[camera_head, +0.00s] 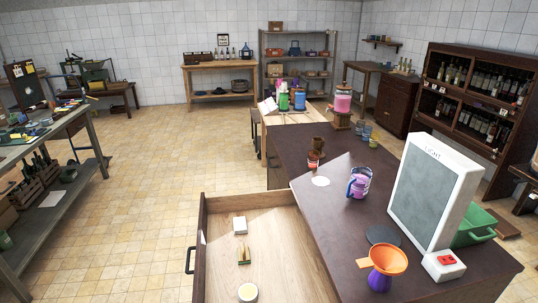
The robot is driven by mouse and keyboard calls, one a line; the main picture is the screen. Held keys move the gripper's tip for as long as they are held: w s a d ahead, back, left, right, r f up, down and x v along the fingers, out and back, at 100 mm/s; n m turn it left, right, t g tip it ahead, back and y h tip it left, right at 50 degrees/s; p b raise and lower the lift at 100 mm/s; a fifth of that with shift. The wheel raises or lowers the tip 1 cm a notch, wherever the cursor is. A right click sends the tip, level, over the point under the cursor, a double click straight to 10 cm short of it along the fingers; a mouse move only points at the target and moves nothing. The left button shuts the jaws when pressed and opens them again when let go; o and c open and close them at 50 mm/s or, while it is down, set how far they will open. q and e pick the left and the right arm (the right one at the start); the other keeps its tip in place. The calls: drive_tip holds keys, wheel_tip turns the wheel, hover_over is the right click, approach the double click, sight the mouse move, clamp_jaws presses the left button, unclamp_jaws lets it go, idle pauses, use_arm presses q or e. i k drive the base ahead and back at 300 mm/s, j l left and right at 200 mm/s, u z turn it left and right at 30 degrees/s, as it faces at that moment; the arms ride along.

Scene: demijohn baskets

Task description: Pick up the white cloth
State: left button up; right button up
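I cannot tell for certain which white thing is the cloth. A flat white sheet (50,199) lies on the lower shelf of the left bench, and a white piece (267,105) is at the far end of the counter. An open wooden drawer (270,245) holds a small white block (239,225), a brush-like thing (243,255) and a round pale tub (248,292). Neither of my grippers is in view.
On the counter are a purple-filled jug (359,183), an orange funnel (388,260) on a purple vessel, a large panel marked LIGHT (433,190) and a red-buttoned switch box (443,264). A bottle rack (472,100) stands right. Tiled floor (140,190) is clear at left centre.

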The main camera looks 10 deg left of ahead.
sight(240, 223)
drive_tip(key=k+j, duration=0.1)
drive_tip(key=j, duration=0.35)
drive_tip(key=k+j, duration=0.1)
drive_tip(key=j, duration=0.3)
drive_tip(key=k+j, duration=0.1)
drive_tip(key=j, duration=0.35)
drive_tip(key=k+j+u, duration=0.1)
drive_tip(key=j, duration=0.3)
